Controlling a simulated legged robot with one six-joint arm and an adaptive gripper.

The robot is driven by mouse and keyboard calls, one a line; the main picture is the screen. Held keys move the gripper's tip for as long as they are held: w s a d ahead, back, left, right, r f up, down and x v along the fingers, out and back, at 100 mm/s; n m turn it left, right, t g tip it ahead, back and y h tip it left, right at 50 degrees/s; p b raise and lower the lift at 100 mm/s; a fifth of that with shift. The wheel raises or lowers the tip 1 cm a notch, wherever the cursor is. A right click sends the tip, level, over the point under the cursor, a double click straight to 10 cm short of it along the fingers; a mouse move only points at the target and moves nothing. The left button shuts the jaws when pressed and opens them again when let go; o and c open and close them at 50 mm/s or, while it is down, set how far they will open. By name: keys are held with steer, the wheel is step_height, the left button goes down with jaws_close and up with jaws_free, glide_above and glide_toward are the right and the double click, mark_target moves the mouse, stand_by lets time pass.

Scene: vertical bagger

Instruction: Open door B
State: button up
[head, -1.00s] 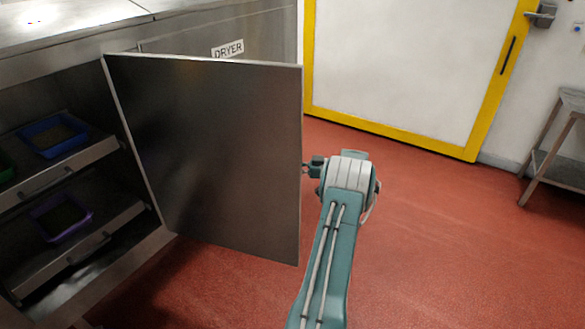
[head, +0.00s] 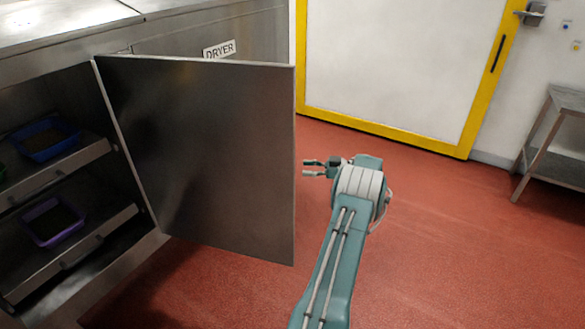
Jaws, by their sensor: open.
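A metal cabinet door (head: 205,160) stands swung wide open on its left-hand hinge. I cannot read any letter on it, so I cannot tell whether it is door B. Its free edge is on the right, close to my gripper (head: 308,168). My gripper is open and empty, just right of that edge with a small gap, its fingers pointing left. The door's handle is not visible.
The open cabinet shows drawers with a blue tray (head: 45,138) and a purple tray (head: 54,221). A DRYER label (head: 219,49) is on the metal front behind the door. Red floor (head: 440,240) is clear on the right. A metal table (head: 558,140) stands at far right.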

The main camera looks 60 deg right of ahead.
steer(key=v, duration=0.4)
steer(key=shift+s+d, duration=0.2)
steer(key=shift+s, duration=0.2)
steer(key=shift+s, duration=0.1)
